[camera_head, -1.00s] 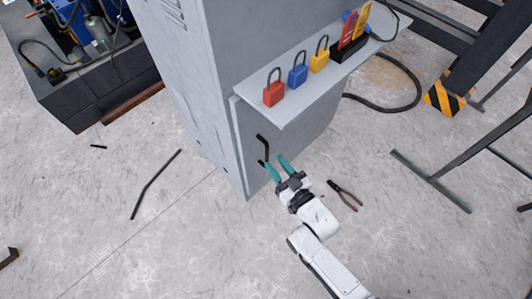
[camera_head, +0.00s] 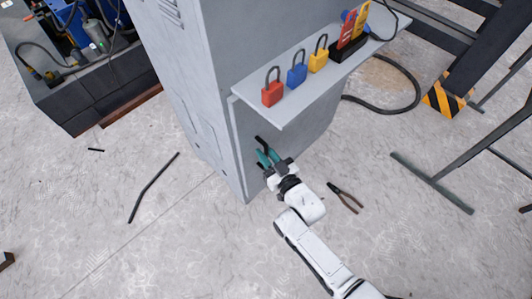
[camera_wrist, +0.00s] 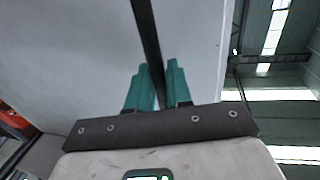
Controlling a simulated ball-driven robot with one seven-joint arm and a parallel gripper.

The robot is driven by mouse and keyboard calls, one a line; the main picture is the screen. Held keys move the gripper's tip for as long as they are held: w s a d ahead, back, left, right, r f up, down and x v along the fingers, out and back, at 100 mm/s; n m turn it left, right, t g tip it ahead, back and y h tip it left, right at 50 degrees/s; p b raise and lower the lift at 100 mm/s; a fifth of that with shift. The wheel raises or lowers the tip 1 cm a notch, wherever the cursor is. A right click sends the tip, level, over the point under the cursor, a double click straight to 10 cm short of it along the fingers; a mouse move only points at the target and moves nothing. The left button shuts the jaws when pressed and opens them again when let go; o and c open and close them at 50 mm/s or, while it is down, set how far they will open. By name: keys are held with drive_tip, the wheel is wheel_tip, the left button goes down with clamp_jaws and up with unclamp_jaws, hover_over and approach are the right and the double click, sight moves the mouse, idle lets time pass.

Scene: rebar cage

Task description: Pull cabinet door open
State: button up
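The grey cabinet (camera_head: 185,75) stands upright in the upper middle of the head view. Its door (camera_head: 244,135) is below the shelf and looks closed. The black bar handle (camera_head: 261,141) sits near the door's left edge. My gripper (camera_head: 267,157) is at the handle, its two teal fingers close together on either side of it and hiding its lower part. In the wrist view the black handle (camera_wrist: 146,32) runs down between the teal fingers (camera_wrist: 157,75), which look shut on it.
A grey shelf (camera_head: 282,110) with red, blue and yellow padlocks juts out above the handle. Pliers (camera_head: 345,197) lie on the floor right of my arm. A thin dark rod (camera_head: 153,187) lies to the left. The floor before the cabinet is otherwise clear.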

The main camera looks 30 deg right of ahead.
clamp_jaws()
